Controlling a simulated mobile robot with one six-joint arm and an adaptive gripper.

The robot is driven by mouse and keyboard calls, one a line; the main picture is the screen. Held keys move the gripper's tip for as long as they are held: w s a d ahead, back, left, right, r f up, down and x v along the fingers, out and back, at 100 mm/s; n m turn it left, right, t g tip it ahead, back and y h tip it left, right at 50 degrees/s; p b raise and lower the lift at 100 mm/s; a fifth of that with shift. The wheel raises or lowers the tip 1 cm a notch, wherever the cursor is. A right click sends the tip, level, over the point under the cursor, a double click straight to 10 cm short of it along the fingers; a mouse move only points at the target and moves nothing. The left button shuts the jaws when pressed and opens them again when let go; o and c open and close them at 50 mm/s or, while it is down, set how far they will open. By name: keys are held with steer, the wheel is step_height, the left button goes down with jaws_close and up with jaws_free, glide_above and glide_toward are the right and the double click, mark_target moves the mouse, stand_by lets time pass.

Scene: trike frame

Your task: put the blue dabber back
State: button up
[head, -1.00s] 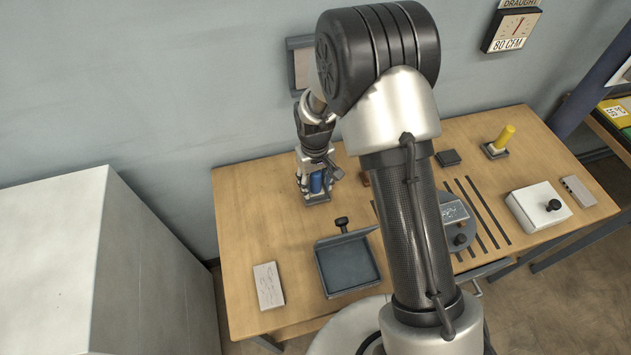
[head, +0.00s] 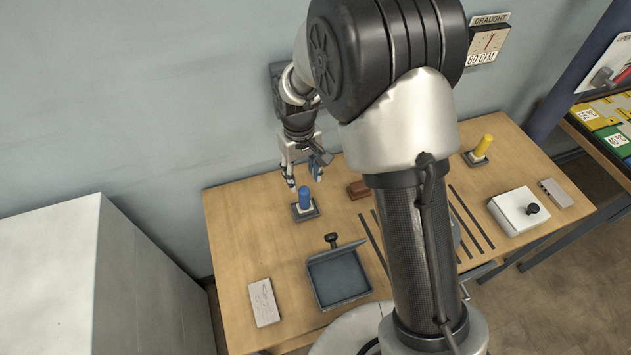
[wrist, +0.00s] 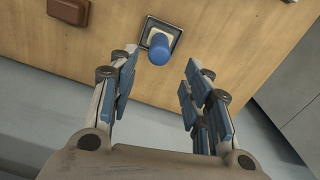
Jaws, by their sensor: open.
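The blue dabber (head: 305,196) stands upright on a small dark square base (head: 306,211) with a pale centre, at the back left of the wooden table. In the wrist view the blue dabber (wrist: 159,48) and its base (wrist: 171,32) are beyond the fingertips, between their lines. My gripper (head: 305,176) is open and empty, above and just behind the dabber, apart from it. In the wrist view my gripper (wrist: 158,68) shows both fingers spread wide with blue pads.
A yellow dabber (head: 484,146) stands on its own base at the back right. A red-brown block (head: 359,190) lies right of the blue dabber. A dark tray (head: 339,278), a pale card (head: 264,302) and a white box (head: 518,211) are on the table (head: 240,235).

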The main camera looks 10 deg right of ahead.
steer(key=s+d+r+m+t, duration=0.1)
steer(key=s+d+r, duration=0.25)
steer(key=r, duration=0.45)
steer(key=s+d+r+m+t, duration=0.1)
steer(key=s+d+r, duration=0.1)
steer(key=s+r, duration=0.5)
steer(key=s+d+r+m+t, duration=0.1)
steer(key=s+d+r, duration=0.1)
steer(key=s, duration=0.5)
steer(key=s+d+r+m+t, duration=0.1)
steer(key=s+d+r, duration=0.2)
steer(key=s+r, duration=0.2)
steer(key=s, duration=0.3)
steer(key=shift+s, duration=0.25)
